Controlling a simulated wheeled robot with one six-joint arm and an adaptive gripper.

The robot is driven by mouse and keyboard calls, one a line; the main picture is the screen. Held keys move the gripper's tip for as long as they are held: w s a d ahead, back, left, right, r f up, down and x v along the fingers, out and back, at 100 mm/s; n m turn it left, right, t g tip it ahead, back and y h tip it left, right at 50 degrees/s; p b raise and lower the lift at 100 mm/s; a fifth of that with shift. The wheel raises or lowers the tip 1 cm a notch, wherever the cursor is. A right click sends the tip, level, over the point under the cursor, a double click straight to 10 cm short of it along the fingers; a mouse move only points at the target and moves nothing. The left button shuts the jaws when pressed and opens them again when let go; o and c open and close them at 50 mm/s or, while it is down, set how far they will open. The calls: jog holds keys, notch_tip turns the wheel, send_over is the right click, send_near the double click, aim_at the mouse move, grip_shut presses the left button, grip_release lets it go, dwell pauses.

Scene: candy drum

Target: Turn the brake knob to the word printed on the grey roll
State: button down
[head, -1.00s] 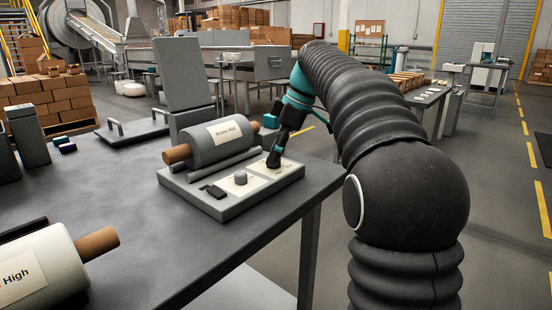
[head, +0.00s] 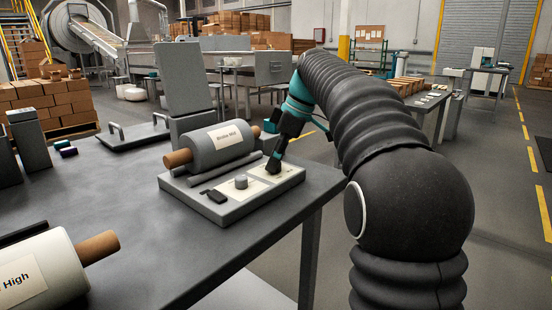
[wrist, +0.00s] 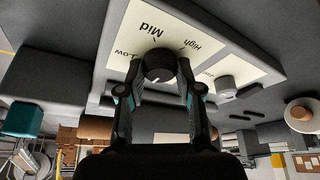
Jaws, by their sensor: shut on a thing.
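The grey roll (head: 218,146) lies in its holder at the back of a grey panel (head: 236,208). Its label shows small print whose last word reads "Mid". The dark brake knob (wrist: 159,65) stands on a cream plate (wrist: 205,65) printed "Low", "Mid" and "High". In the wrist view "Low" is left of the knob, "Mid" above it and "High" at upper right. A short white mark shows on the knob's lower side. My gripper (wrist: 159,72) is shut on the knob, one finger on each side.
A second, lighter knob (head: 241,182) and a small dark block (head: 215,195) are on the same panel. A cream roll (head: 38,270) marked "High" lies at front left on the table (head: 140,210). The table's middle is bare.

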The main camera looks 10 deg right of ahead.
jog(key=m+t, duration=0.1)
jog(key=m, duration=0.2)
jog(key=shift+r+h, duration=0.1)
jog(key=shift+h, duration=0.3)
jog(key=m+t+h+p, duration=0.1)
jog(key=m, duration=0.3)
jog(key=m+h+p, duration=0.1)
jog(key=m, duration=0.2)
jog(key=m+h+p, duration=0.1)
jog(key=m+p, duration=0.1)
jog(key=m, duration=0.1)
jog(key=shift+a+t, duration=0.15)
jog(key=shift+t, duration=0.25)
jog(key=m+h+p, duration=0.1)
jog(key=m, duration=0.3)
jog(key=shift+a+h, duration=0.1)
jog(key=shift+h, duration=0.3)
jog(key=m+h+p, duration=0.1)
jog(key=m, duration=0.2)
jog(key=shift+m+g+p, duration=0.3)
jog(key=shift+g+p, duration=0.05)
jog(key=shift+g, duration=0.05)
jog(key=m+g+p, duration=0.1)
jog(key=m, duration=0.2)
jog(key=m+g+h+p, duration=0.1)
jog(key=m, duration=0.2)
jog(key=shift+w+a+m+h, duration=0.1)
jog(key=shift+m+h, duration=0.2)
